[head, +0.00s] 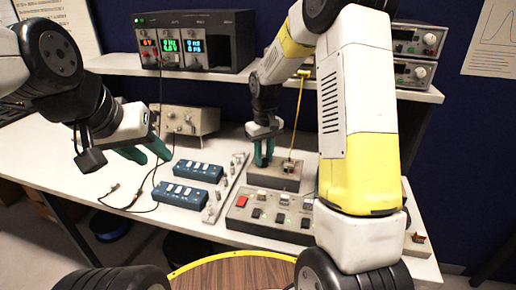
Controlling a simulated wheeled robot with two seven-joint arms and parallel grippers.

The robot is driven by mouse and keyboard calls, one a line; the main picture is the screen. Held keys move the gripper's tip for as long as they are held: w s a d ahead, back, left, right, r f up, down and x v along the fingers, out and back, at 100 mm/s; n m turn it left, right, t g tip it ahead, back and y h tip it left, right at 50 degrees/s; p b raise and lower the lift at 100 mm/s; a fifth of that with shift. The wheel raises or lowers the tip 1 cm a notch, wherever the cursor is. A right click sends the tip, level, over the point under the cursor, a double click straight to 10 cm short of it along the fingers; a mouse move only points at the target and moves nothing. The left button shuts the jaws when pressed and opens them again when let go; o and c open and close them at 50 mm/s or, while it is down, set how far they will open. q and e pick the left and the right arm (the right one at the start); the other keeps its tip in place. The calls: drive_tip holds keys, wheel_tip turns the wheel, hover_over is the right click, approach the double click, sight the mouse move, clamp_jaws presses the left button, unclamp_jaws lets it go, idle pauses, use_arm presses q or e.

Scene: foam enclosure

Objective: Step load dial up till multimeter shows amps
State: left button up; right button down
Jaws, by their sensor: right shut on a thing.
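A grey box (285,178) stands on the bench behind the button panel. The tips of my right gripper (263,160), with green fingers, are down at its left part. The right gripper is shut on what appears to be the load dial there, mostly hidden by the fingers. My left gripper (146,155) hangs over the left of the bench, its green fingers apart and empty. A black instrument (195,40) on the shelf has lit red, green and cyan readouts, too small to read surely. I cannot tell which display is the multimeter.
Two blue boxes (188,170) lie on the white bench (60,155), with a metal strip (226,187) to their right. A panel (268,215) with a red button is in front. A black cable (120,205) lies at left. A yellow rod (299,105) rises behind the box.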

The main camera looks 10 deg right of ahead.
sight(264, 159)
idle(0.4)
drive_tip(key=c, duration=1.1)
unclamp_jaws()
drive_tip(key=shift+c, duration=0.2)
drive_tip(key=shift+r, duration=0.15)
wheel_tip(264, 159, up, 7)
drive_tip(key=shift+r, duration=0.3)
